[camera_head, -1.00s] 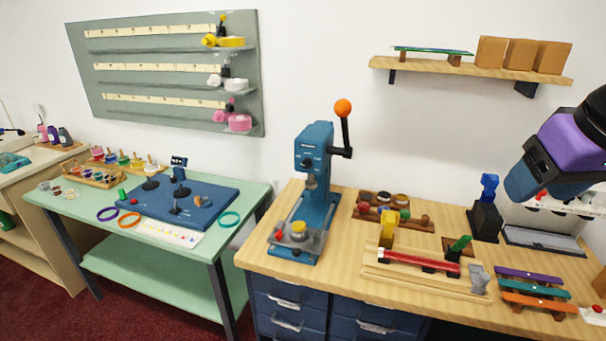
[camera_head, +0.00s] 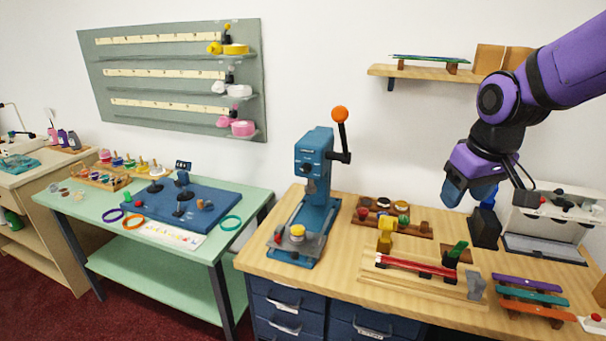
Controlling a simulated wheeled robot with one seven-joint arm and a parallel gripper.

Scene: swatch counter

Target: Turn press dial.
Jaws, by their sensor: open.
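The blue press (camera_head: 316,185) stands upright on the left part of the wooden counter. Its lever ends in an orange ball (camera_head: 340,114). A small dark round knob (camera_head: 307,169) shows on the front of its head; I cannot tell whether this is the dial or how it is set. A yellow-topped piece (camera_head: 297,231) sits on the press base, with a small red part at its left. My gripper (camera_head: 462,196) hangs over the right of the counter, well to the right of the press and apart from it. Its jaws are open, with nothing seen between them.
A wooden fixture with a red bar (camera_head: 415,266) and a tray of small pieces (camera_head: 390,215) lie right of the press. Coloured strips (camera_head: 530,290) lie at the front right. A wall shelf (camera_head: 425,74) is above. The green table (camera_head: 150,270) stands left.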

